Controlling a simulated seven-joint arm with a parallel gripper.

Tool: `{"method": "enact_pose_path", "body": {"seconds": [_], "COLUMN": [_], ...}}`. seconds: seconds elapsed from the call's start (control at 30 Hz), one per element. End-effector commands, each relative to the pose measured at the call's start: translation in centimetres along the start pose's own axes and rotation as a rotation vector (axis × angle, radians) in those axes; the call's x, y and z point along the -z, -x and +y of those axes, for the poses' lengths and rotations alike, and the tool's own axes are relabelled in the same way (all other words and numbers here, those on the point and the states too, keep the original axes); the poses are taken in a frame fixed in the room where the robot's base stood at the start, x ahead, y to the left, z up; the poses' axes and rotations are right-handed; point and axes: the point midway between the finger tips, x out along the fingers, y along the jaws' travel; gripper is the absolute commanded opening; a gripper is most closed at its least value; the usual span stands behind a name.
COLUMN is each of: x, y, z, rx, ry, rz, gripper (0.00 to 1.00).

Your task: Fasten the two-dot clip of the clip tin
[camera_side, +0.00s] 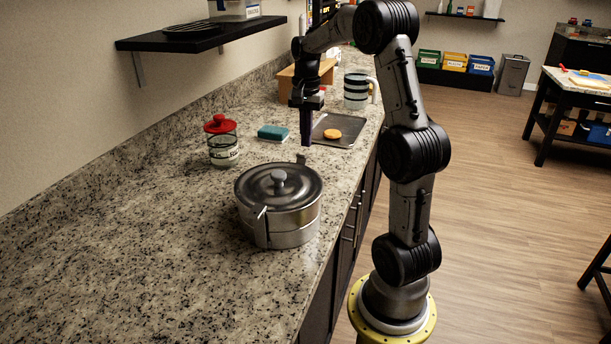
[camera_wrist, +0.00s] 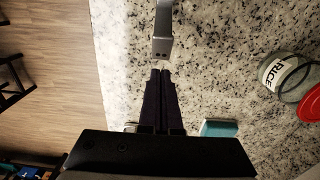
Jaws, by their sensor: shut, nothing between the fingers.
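The clip tin is a round, lidded steel pot (camera_side: 280,203) with a knob on its lid, standing on the granite counter. One metal clip (camera_side: 259,213) shows on its near side, standing out from the wall. Another clip (camera_side: 301,159) shows at the far rim, close to my gripper. In the wrist view a grey metal clip (camera_wrist: 163,35) comes down from the top edge, with two small dark dots near its bent end. My gripper (camera_side: 306,143) points down beyond the pot, shut and empty. In the wrist view its fingertips (camera_wrist: 161,72) are just short of the clip's end; I cannot tell if they touch.
A red-lidded rice jar (camera_side: 222,142) and a teal sponge (camera_side: 272,133) stand left of my gripper. A dark tray (camera_side: 345,126) with an orange disc and a striped mug (camera_side: 356,91) are behind. The counter left of the pot is clear.

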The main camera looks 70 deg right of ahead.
Motion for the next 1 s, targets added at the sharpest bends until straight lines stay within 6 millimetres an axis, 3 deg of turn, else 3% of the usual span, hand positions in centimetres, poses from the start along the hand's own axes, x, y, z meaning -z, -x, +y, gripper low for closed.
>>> {"method": "enact_pose_path", "body": {"seconds": [0.4,1.0], "x": [-1.3,-2.8], "y": [-1.6,-1.7], "z": [0.0,0.1], "rx": [0.000,-0.004], "ry": [0.000,0.000], "rz": [0.000,-0.005], "gripper": [0.00,0.00]}}
